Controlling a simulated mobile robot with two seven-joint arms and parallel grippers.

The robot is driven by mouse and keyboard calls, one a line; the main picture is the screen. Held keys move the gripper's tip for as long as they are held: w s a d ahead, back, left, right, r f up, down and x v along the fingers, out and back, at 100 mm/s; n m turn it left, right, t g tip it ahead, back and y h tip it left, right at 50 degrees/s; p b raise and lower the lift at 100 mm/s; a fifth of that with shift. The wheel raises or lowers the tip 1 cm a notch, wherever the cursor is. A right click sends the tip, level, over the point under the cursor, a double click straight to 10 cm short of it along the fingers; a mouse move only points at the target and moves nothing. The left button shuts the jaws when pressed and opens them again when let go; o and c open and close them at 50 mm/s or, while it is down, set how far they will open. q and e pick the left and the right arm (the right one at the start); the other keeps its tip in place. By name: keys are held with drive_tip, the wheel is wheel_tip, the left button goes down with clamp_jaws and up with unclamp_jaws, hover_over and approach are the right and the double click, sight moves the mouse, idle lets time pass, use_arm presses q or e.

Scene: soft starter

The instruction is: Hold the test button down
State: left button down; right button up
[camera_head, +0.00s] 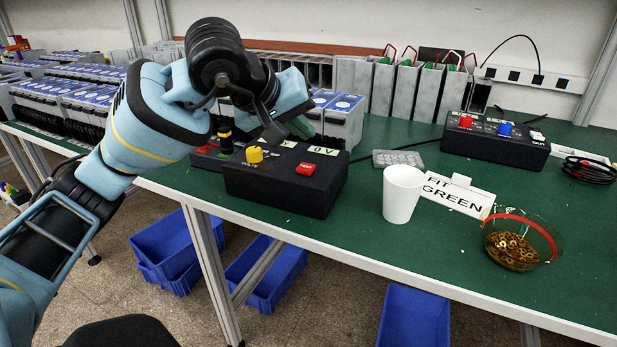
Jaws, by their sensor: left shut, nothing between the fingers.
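A black control box (283,192) stands near the front edge of the green bench. Its top has a yellow knob (254,155), a red button (305,169) with small unreadable lettering, and pale labels at the back. I cannot tell from the lettering which control is the test button. My left gripper (272,136) is shut and empty, with its dark fingers just behind or above the back of this box. Whether they touch anything is unclear. The arm hides part of what lies behind. My right gripper is not in view.
A second black box (495,141) with red, blue and white controls stands at the back right. A white cup (402,194), a "FIT GREEN" sign (458,196) and a glass bowl of small rings (522,241) stand right of the first box. Grey modules line the back.

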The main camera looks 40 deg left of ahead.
sight(302, 169)
use_arm(q)
wheel_tip(302, 169, down, 3)
drive_tip(key=shift+f+b, duration=0.15)
drive_tip(key=shift+b, duration=0.85)
drive_tip(key=shift+f, duration=0.35)
idle(0.5)
drive_tip(key=shift+f, duration=0.1)
idle(0.4)
drive_tip(key=shift+f+b, duration=0.3)
drive_tip(key=shift+b, duration=0.05)
